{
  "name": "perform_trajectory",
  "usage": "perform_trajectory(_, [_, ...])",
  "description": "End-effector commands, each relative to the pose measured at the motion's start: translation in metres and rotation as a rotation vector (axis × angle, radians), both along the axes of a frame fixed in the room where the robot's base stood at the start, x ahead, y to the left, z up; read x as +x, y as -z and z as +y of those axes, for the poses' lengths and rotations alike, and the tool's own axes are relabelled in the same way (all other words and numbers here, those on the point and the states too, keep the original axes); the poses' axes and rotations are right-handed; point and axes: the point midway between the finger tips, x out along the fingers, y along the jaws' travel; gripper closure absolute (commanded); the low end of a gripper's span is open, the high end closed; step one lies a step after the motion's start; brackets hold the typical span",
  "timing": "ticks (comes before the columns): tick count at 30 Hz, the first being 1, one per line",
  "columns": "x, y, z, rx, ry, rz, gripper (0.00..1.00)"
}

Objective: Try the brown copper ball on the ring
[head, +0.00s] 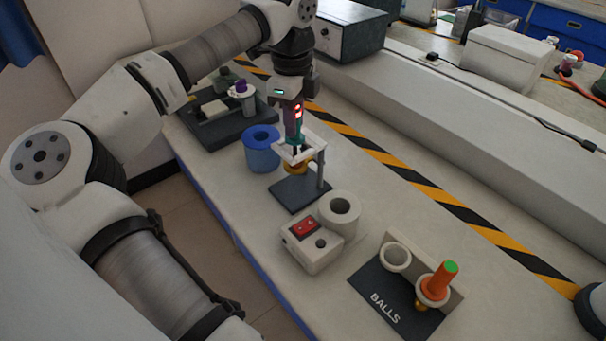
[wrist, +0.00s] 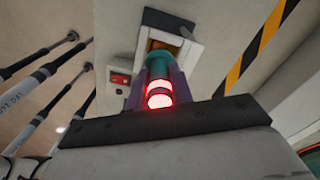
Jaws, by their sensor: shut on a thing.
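My gripper (head: 293,140) points down over the ring stand and is shut on a teal handle (wrist: 160,69). The stand has a dark base (head: 287,196), an upright post (head: 321,170) and a pale square top plate (head: 312,141). An orange-brown rounded piece, apparently the copper ball (head: 297,168), shows just below that plate. In the wrist view, brown-orange (wrist: 158,45) shows inside the pale square frame (wrist: 190,58) beyond the handle. The frame and my fingers hide much of the ball. I cannot tell whether it rests in the ring or has passed through.
A blue cup (head: 262,157) stands left of the stand. A white box with a red switch (head: 304,228) and a grey cylinder (head: 340,213) stand in front. A BALLS rack (head: 372,290) holds an orange handle (head: 438,283). A dark tray (head: 212,135) lies behind.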

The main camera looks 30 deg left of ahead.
Motion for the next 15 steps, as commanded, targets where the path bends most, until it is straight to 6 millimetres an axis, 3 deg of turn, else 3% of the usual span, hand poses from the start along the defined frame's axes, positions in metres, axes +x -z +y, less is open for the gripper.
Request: perform_trajectory(15, [0.0, -0.011, 0.0, 0.001, 0.0, 0.0, 0.99])
